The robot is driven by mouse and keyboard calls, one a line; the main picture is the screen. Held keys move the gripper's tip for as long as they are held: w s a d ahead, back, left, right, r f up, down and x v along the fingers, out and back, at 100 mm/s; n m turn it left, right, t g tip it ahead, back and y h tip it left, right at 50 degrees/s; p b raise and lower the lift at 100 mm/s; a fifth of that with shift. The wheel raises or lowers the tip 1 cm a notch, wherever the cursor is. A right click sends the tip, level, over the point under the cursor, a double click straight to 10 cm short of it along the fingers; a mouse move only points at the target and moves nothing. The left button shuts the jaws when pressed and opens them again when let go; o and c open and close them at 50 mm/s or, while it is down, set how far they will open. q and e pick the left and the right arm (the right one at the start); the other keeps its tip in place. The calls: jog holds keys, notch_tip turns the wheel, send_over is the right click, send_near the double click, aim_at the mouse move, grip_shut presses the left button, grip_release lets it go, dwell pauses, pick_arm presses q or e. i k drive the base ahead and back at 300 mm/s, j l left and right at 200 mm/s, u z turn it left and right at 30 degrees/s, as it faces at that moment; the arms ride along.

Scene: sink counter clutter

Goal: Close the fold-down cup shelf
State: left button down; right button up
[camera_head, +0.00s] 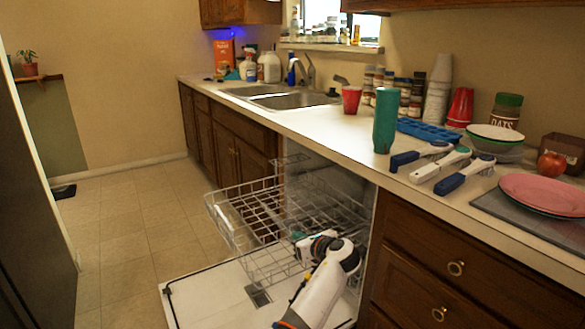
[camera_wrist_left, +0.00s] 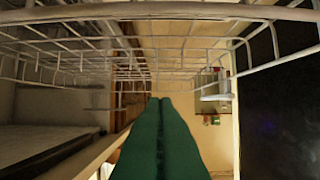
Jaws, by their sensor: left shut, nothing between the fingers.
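The dishwasher is open and its wire upper rack (camera_head: 235,222) is pulled out. A small wire panel (camera_head: 290,160) stands above the rack's far side; it looks like the cup shelf, but its exact tilt is hard to tell. My left gripper (camera_head: 303,240) is at the near side of the rack, low among its wires, and its fingertips are partly hidden. In the left wrist view its green fingers (camera_wrist_left: 160,102) are together with nothing between them. Rack wires (camera_wrist_left: 180,62) cross above and beyond them there; I cannot tell whether they touch. My right gripper is not in view.
The lowered dishwasher door (camera_head: 205,292) lies below the rack. The counter (camera_head: 335,128) above carries a teal tumbler (camera_head: 386,120), several handled tools (camera_head: 437,167) and pink plates (camera_head: 545,195). Drawers (camera_head: 450,265) stand to the right. The tiled floor (camera_head: 135,215) at left is clear.

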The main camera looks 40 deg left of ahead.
aim_at(297, 155)
jog(key=i+j, duration=0.95)
jog(key=j, duration=0.15)
